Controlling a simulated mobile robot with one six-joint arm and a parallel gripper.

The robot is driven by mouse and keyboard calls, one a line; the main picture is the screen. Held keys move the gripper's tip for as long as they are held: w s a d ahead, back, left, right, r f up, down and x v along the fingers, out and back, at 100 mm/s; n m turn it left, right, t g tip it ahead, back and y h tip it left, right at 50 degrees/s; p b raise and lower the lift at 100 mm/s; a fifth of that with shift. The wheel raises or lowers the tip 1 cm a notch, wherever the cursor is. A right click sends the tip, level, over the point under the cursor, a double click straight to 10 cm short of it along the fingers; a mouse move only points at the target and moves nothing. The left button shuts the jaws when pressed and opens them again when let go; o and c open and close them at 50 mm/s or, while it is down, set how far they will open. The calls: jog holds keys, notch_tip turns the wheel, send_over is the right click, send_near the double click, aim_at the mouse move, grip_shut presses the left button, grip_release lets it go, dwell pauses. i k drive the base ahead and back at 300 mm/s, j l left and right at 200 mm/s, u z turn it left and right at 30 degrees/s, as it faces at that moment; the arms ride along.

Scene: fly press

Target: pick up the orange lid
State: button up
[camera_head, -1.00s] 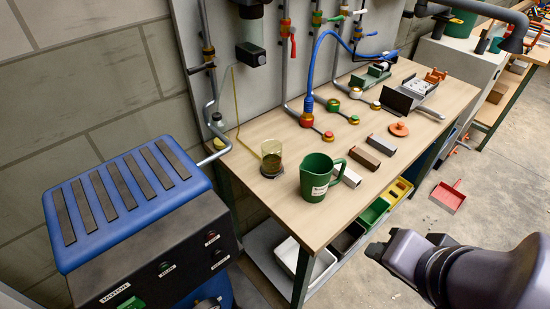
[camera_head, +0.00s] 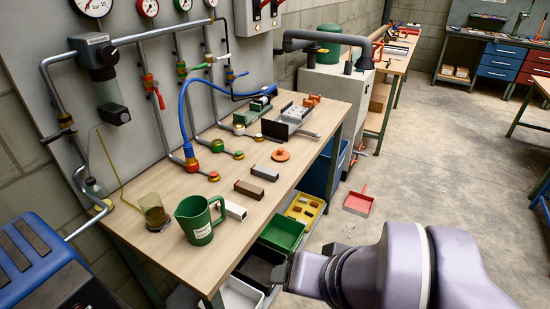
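The orange lid (camera_head: 281,155) is a small round disc with a knob on top. It lies flat on the wooden workbench (camera_head: 190,235), towards its right edge, with bare wood around it. My arm shows at the bottom right, and my gripper (camera_head: 290,272) is at its left end, in front of the bench and well short of the lid. The gripper is dark and partly cut off, so its fingers cannot be made out clearly.
A green jug (camera_head: 197,222), a glass beaker (camera_head: 154,212) and several small blocks (camera_head: 249,190) stand nearer on the bench. A grey metal tray (camera_head: 290,121) lies beyond the lid. Pipes and a blue hose (camera_head: 184,110) run along the back. Open floor lies to the right.

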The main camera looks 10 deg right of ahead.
aim_at(280, 155)
jog(key=i+l+u, duration=0.35)
jog(key=l, duration=0.3)
jog(key=i+l+u, duration=0.35)
jog(key=l, duration=0.4)
jog(key=i+l+u, duration=0.2)
jog(key=l, duration=0.2)
jog(key=i+l+u, duration=0.15)
jog(key=l, duration=0.3)
jog(key=l+u, duration=0.2)
jog(key=l, duration=0.2)
jog(key=i+l+u, duration=0.3)
jog(key=l, duration=0.3)
jog(key=i+l+u, duration=0.15)
jog(key=i+l, duration=0.05)
jog(key=l, duration=0.1)
